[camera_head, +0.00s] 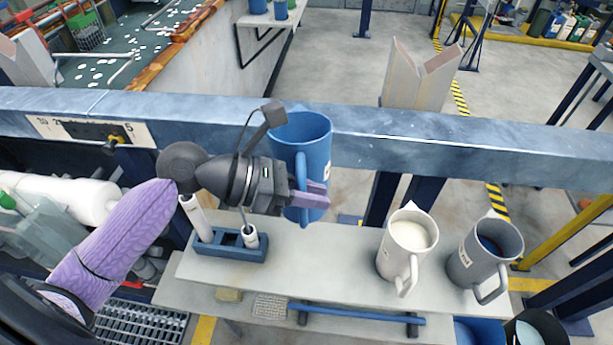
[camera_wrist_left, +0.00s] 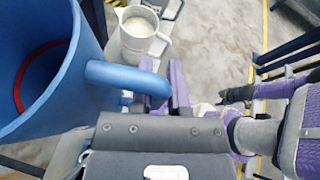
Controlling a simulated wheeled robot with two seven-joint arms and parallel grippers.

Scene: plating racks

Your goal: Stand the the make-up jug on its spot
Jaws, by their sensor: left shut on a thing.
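My left gripper (camera_head: 322,193) is shut on the handle of a blue jug (camera_head: 309,135). The jug is held upright, in front of the blue beam and over the back of the pale bench shelf; whether its base touches anything is hard to tell. In the left wrist view, the blue jug (camera_wrist_left: 52,75) fills the left side, its handle reaching the purple fingers (camera_wrist_left: 167,88). Its label is too small to read. What I take to be my right arm (camera_wrist_left: 300,120) shows at the right of that view; its gripper is not clear. No marked spot is discernible.
A cream jug (camera_head: 403,248) with white liquid and a grey jug (camera_head: 484,256) with dark liquid stand right on the pale shelf (camera_head: 330,265). A blue holder (camera_head: 228,248) with white-handled tools stands left. A blue rail (camera_head: 355,314) runs along the front. The blue beam (camera_head: 400,150) crosses behind.

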